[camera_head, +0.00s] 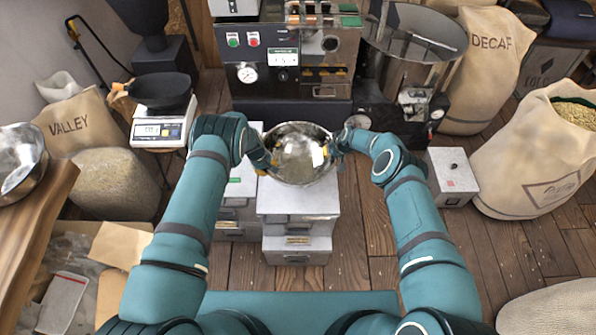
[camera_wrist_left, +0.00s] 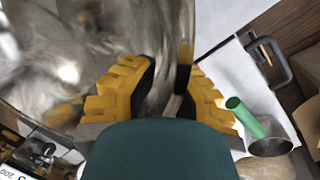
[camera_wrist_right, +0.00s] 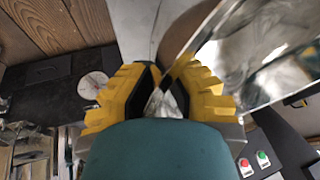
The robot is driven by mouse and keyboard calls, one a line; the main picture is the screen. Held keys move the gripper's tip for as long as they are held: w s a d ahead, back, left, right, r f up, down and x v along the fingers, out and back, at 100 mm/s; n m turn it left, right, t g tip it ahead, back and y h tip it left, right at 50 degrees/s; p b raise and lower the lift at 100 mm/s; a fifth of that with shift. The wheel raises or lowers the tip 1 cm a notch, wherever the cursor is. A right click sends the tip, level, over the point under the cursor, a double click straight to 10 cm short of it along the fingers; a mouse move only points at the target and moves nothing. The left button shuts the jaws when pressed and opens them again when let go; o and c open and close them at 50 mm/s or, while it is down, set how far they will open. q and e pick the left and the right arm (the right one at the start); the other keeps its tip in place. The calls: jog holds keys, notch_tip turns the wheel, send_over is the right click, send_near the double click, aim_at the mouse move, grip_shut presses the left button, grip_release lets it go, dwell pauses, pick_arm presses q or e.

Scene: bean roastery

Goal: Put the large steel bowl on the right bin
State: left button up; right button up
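The large steel bowl (camera_head: 299,152) is held level between my two grippers, above the right grey bin (camera_head: 299,200). I cannot tell whether its base touches the bin's top. My left gripper (camera_head: 264,163) is shut on the bowl's left rim; the left wrist view shows the rim between its yellow fingers (camera_wrist_left: 165,85). My right gripper (camera_head: 334,150) is at the bowl's right rim; in the right wrist view its yellow fingers (camera_wrist_right: 158,80) close on the rim of the bowl (camera_wrist_right: 265,60). The bowl hides the back of the right bin.
A scoop with a green handle (camera_wrist_left: 245,117) lies on the left bin. Another steel bowl (camera_head: 18,168) stands on the wooden table (camera_head: 45,205) at left. The roaster machine (camera_head: 295,70) is behind the bins. A small grey box (camera_head: 452,180) and sacks stand at right.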

pick_arm(q)
jog(key=shift+o, duration=1.4)
jog(key=shift+r, duration=0.1)
pick_arm(e)
jog(key=o, duration=0.3)
jog(key=shift+a, duration=0.1)
jog(key=shift+r, duration=0.15)
pick_arm(q)
jog(key=shift+a+r, duration=0.1)
jog(key=shift+a, duration=0.05)
pick_arm(e)
jog(key=shift+d, duration=0.2)
jog(key=shift+d, duration=0.1)
pick_arm(q)
jog(key=v, duration=1.1)
jog(key=shift+r, duration=0.4)
pick_arm(e)
jog(key=v, duration=1.2)
pick_arm(q)
jog(key=shift+s, duration=0.15)
